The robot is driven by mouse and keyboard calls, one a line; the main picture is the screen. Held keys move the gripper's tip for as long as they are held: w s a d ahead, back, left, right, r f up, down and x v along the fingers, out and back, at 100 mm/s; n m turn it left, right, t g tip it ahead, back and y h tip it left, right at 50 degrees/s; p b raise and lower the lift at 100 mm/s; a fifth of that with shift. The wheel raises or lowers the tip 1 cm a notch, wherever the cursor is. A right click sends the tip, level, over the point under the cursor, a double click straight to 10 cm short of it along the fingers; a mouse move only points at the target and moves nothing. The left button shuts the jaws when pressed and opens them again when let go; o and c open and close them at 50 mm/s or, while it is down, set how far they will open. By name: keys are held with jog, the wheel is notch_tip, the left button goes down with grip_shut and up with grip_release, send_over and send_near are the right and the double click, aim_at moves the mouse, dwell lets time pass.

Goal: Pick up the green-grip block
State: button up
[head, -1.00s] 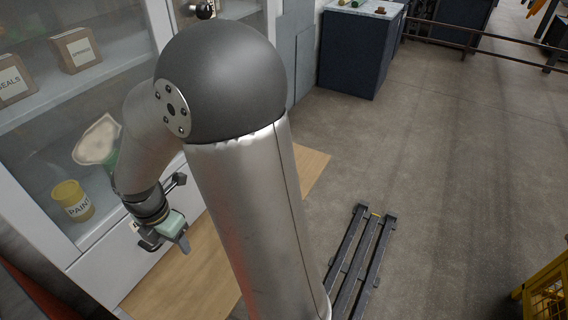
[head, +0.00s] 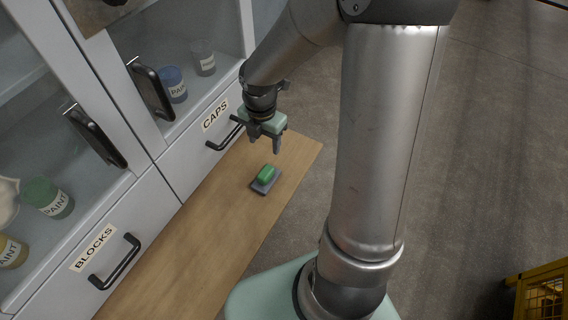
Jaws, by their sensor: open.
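The green-grip block (head: 265,174) lies on the wooden bench top, near its far right end. It has a bright green upper part on a flat dark grey base. My gripper (head: 277,147) is above the block and a little to its upper right in the head view, with its fingers pointing down. The fingers are open and hold nothing. They look apart from the block, though the exact height is hard to tell.
A wooden bench top (head: 190,245) runs along a white cabinet, mostly bare. Drawers labelled CAPS (head: 215,117) and BLOCKS (head: 93,248) have dark handles (head: 115,263) sticking out over the bench. Paint cups (head: 172,84) stand behind glass doors. A yellow crate (head: 540,295) stands at the lower right.

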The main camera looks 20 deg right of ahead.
jog(key=b, duration=0.1)
send_over(265, 171)
jog(key=f, duration=1)
jog(key=shift+s+a+f, duration=0.1)
jog(key=shift+s+f, duration=0.05)
jog(key=shift+s, duration=0.25)
jog(key=shift+w+d+f, duration=0.1)
jog(key=shift+w+f, duration=0.1)
jog(key=shift+f, duration=1.3)
jog(key=shift+w+d+f, duration=0.1)
jog(key=shift+w+f, duration=0.05)
jog(key=shift+f, duration=1.35)
jog(key=c, duration=1.1)
